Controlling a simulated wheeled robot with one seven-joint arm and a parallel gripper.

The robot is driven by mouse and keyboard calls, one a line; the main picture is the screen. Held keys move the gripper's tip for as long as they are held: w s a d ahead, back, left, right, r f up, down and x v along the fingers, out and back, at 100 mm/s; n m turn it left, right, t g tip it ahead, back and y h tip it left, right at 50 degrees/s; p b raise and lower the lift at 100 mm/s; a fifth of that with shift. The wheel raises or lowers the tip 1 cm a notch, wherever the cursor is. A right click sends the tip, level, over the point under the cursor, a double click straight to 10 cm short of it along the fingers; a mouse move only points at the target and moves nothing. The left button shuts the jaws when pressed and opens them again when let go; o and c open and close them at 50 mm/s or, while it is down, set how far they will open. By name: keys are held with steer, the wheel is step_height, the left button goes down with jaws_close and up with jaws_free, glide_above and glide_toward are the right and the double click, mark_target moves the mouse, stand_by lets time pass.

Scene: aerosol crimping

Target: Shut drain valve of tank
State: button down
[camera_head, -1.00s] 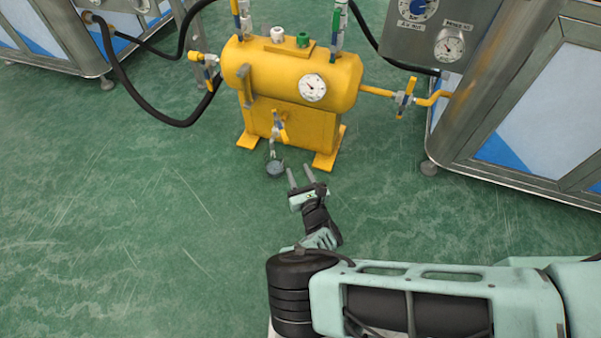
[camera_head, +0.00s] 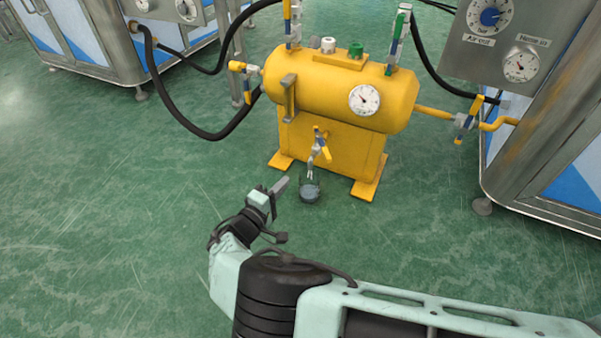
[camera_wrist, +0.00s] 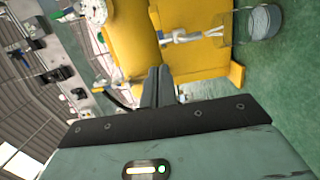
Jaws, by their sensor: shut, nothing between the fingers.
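The yellow tank (camera_head: 330,88) stands on two feet on the green floor. Its drain valve (camera_head: 320,147), with a yellow handle, sits low on the front, its spout pointing down over a small glass cup (camera_head: 310,192). The handle looks slanted in the head view. My gripper (camera_head: 282,185) is shut and empty, left of the cup and lower left of the valve, apart from both. In the wrist view the shut fingers (camera_wrist: 157,85) point towards the tank (camera_wrist: 135,35), which appears turned sideways. There the drain spout (camera_wrist: 185,36) and the cup (camera_wrist: 262,20) show to the upper right.
Other yellow-handled valves are on the tank's left pipe (camera_head: 240,68) and right pipe (camera_head: 467,121). A black hose (camera_head: 178,115) hangs at the left. Steel cabinets stand at left (camera_head: 90,40) and right (camera_head: 550,150). The floor in front is clear.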

steer(key=b, duration=0.4)
glide_toward(323, 152)
steer(key=w+a, duration=0.2)
steer(key=w, duration=0.1)
steer(key=shift+w+d+f+b, duration=0.1)
steer(key=shift+w+d+b, duration=0.3)
steer(key=shift+d, duration=0.35)
steer(key=shift+w+d+b, duration=0.25)
steer(key=shift+w+d, duration=0.15)
steer(key=shift+d, duration=0.35)
steer(key=shift+w+d+f+b, duration=0.1)
steer(key=shift+w+d+b, duration=0.3)
steer(key=shift+d, duration=0.35)
steer(key=shift+d+r+p, duration=0.1)
steer(key=shift+p, duration=0.2)
